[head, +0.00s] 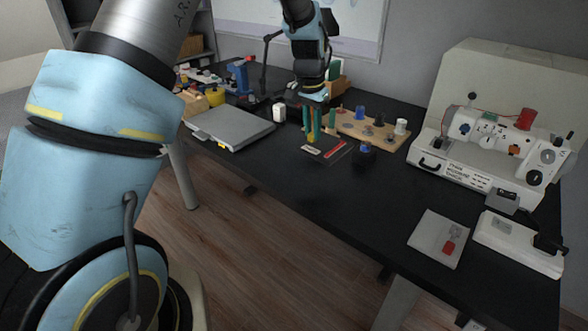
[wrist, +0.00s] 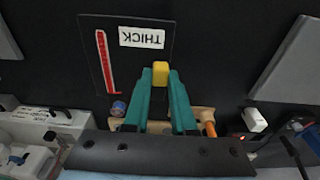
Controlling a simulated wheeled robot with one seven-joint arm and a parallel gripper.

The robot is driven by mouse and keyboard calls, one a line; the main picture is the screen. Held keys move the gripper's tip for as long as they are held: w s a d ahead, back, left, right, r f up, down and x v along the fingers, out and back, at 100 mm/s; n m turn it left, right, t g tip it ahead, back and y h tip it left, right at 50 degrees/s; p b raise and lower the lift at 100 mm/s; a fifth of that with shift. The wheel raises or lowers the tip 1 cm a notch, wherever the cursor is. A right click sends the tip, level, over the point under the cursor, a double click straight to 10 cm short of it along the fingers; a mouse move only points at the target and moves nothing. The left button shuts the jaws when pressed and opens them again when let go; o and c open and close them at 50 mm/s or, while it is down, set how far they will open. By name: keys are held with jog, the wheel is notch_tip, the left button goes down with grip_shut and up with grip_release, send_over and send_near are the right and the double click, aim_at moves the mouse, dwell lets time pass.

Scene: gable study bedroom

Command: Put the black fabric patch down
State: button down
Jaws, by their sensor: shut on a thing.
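My gripper (wrist: 161,78) has two teal fingers and points down over the black table. It is shut on a small yellow piece (wrist: 161,73), held between the fingertips. It also shows in the head view (head: 317,136), over the table. I cannot make out a separate black fabric patch at the fingers; black cloth would blend with the dark table. A dark square panel (wrist: 125,68) with a white THICK label (wrist: 142,38) and a red marked strip (wrist: 105,62) lies by the fingertips. The yellow piece overlaps its edge in the wrist view. I cannot tell whether they touch.
A wooden board with several pegs (head: 372,130) stands behind the panel. A closed grey laptop-like slab (head: 232,128) lies left, with a white block (head: 279,112) beside it. A white instrument (head: 480,150) stands right. Bare black table (head: 360,195) lies in front.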

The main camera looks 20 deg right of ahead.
jog(key=shift+a+f, duration=0.15)
jog(key=shift+f, duration=0.15)
notch_tip(320, 180, down, 10)
jog(key=shift+r+p, duration=0.25)
jog(key=shift+p, duration=0.85)
jog(key=shift+f, duration=0.15)
jog(key=c, duration=0.7)
grip_release()
jog(key=shift+c, duration=0.2)
